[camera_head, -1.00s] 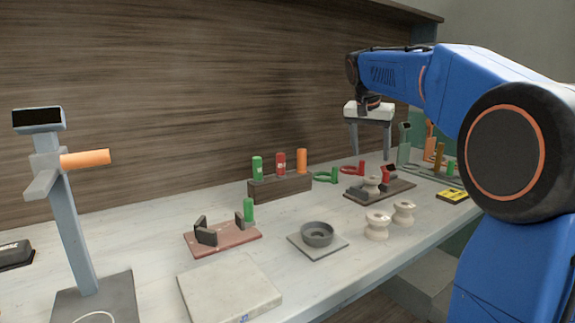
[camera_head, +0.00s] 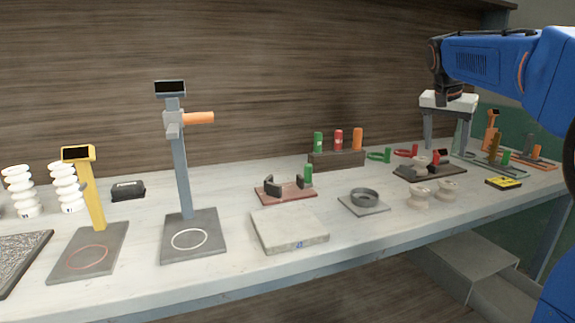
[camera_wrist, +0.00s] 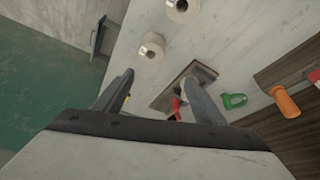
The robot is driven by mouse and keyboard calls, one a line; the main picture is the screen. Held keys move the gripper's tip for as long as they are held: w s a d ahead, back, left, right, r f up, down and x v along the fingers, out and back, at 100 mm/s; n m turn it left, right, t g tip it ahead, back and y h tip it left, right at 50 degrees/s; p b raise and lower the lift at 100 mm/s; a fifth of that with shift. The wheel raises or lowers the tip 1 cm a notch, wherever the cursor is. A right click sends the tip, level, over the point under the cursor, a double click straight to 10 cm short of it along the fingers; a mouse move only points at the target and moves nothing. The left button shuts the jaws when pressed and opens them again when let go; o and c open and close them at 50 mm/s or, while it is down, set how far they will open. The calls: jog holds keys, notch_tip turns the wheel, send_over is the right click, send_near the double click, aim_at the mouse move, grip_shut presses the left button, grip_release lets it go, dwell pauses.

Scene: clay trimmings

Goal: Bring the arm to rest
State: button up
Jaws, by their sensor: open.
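My gripper (camera_head: 447,132) hangs from my blue arm at the upper right in the head view, above the right part of the bench. Its two grey fingers point down, apart, with nothing between them. In the wrist view my gripper (camera_wrist: 160,95) is also open and empty. Beyond its fingers lies a dark board (camera_wrist: 165,98) with small parts on it, which the right finger partly hides. The same dark board (camera_head: 405,172) shows in the head view. My gripper appears apart from the bench and its objects.
Two cream spools (camera_head: 419,197) stand near the bench's front edge. A wooden rack (camera_head: 336,160) holds green, red and orange handles. A grey stand (camera_head: 181,170) and a yellow stand (camera_head: 92,195) rise at left. A pale slab (camera_head: 288,228) and a round grey dish (camera_head: 364,198) lie mid-bench.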

jog(key=s+a+f+n+y, duration=0.15)
jog(key=s+a+f, duration=0.3)
jog(key=s, duration=0.45)
jog(key=s+a+f+n, duration=0.3)
jog(key=s+a+f, duration=0.15)
jog(key=s, duration=0.55)
jog(key=s+a+f+n+y, duration=0.1)
jog(key=s+a+f+n, duration=0.1)
jog(key=s+f, duration=0.7)
jog(key=s+a+f+n+t+y, duration=0.1)
jog(key=s+a+f+n, duration=0.2)
jog(key=s+f, duration=0.5)
jog(key=shift+s+a+f+t, duration=0.3)
jog(key=shift+s+a+f, duration=0.1)
jog(key=shift+s+a, duration=0.25)
